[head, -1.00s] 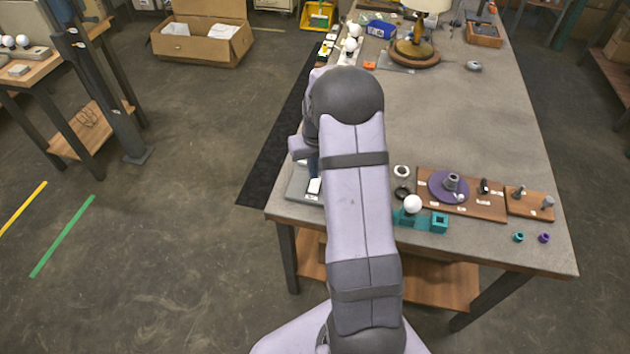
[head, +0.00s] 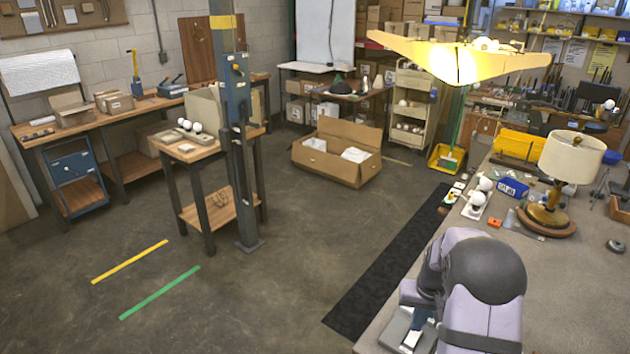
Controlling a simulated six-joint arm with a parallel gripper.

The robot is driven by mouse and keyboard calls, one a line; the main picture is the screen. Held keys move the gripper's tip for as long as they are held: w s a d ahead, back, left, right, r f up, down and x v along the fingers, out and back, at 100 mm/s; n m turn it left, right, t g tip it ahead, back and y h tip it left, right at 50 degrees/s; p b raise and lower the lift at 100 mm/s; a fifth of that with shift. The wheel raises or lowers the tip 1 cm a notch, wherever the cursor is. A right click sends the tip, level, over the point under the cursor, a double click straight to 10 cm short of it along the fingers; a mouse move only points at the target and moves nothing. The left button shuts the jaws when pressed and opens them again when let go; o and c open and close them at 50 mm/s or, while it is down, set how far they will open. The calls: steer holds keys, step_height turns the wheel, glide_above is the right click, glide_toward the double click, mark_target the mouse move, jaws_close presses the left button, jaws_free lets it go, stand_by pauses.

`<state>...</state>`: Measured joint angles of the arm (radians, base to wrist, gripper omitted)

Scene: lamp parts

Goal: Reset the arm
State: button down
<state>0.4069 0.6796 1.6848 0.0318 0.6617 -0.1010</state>
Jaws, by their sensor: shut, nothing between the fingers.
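My arm (head: 480,290) rises at the lower right of the head view, over the near left part of the grey worktable (head: 590,290). Its rounded dark joint and pale lilac links show. My gripper does not show; it is hidden behind the arm or out of frame. A grey tray (head: 393,335) with a white piece on it lies at the table's left edge, partly covered by the arm. A lamp (head: 570,160) with a cream shade and a brass-and-wood base stands upright farther back on the table.
A dark floor mat (head: 390,260) runs beside the table. An open cardboard box (head: 338,155) stands on the floor.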

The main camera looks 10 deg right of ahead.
steer(key=s+a+f, duration=0.1)
steer(key=s, duration=0.1)
steer(key=s+a+f+g, duration=0.1)
steer(key=s, duration=0.1)
steer(key=s+a+f+g, duration=0.1)
steer(key=s, duration=0.2)
steer(key=shift+s+f+y, duration=0.1)
steer(key=shift+f+y, duration=0.15)
steer(key=shift+y, duration=0.15)
steer(key=s+a+r+n+g, duration=0.1)
steer(key=s+a+r, duration=0.2)
steer(key=s+a, duration=0.45)
steer(key=s+a+r+n+g, duration=0.1)
steer(key=s+a+r, duration=0.25)
steer(key=s, duration=0.65)
steer(key=w+a+r+n+t, duration=0.2)
steer(key=a+r+t, duration=0.1)
steer(key=a+r, duration=0.2)
step_height(320, 180, down, 20)
steer(key=b, duration=2)
steer(key=shift+w+d+f, duration=0.2)
steer(key=shift+f, duration=0.05)
